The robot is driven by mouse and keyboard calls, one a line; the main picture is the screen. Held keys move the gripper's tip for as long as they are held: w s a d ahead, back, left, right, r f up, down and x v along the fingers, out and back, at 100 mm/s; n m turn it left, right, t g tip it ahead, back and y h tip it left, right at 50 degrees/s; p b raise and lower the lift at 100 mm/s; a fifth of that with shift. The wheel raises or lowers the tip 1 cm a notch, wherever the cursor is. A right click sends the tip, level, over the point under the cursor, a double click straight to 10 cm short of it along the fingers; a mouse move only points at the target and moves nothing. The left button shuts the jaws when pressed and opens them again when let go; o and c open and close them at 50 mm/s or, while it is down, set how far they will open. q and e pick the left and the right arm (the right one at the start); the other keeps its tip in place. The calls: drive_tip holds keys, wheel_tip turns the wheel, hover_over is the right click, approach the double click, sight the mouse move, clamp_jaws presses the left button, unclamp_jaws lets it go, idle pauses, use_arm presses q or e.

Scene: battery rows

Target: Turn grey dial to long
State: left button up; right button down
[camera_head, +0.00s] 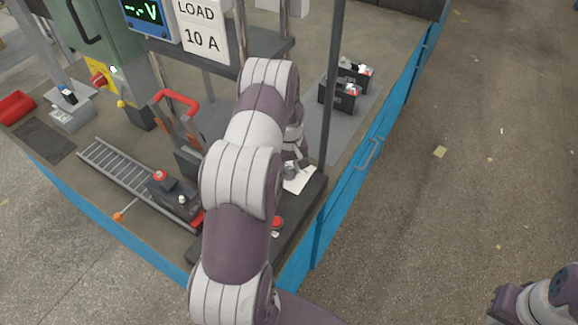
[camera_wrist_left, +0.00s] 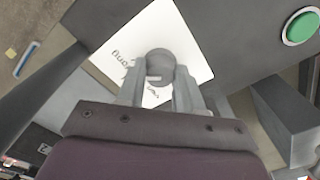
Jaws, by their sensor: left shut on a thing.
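The grey dial (camera_wrist_left: 160,66) is a round knob on a white label plate (camera_wrist_left: 190,30) in the left wrist view. The word "long" reads at the plate's left side, and a smaller word lies between the fingers, partly hidden. My left gripper (camera_wrist_left: 160,80) is shut on the dial, one finger on each side. In the head view the white plate (camera_head: 302,180) shows on the dark console, and my left gripper (camera_head: 292,165) is mostly hidden behind my left arm. Part of my right arm shows at the lower right, its fingers not clear.
A green button (camera_wrist_left: 302,27) is on the console in the left wrist view. A red button (camera_head: 277,222) shows beside my arm. A dark post (camera_head: 333,90) stands close to its right. Two black batteries (camera_head: 340,95) stand behind. Blue edging (camera_head: 345,215) borders the platform; floor to the right is open.

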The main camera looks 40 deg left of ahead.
sight(289, 169)
use_arm(q)
drive_tip(key=shift+w+r+m, duration=0.15)
drive_tip(key=shift+r+m, duration=0.05)
drive_tip(key=shift+m, duration=0.8)
drive_tip(key=shift+a, duration=0.1)
drive_tip(key=o, duration=1)
drive_tip(key=shift+o, duration=0.2)
drive_tip(key=shift+r, duration=0.1)
wheel_tip(289, 169, up, 12)
drive_tip(key=b, duration=0.1)
drive_tip(key=shift+s+r, duration=0.2)
drive_tip(key=shift+r, duration=0.05)
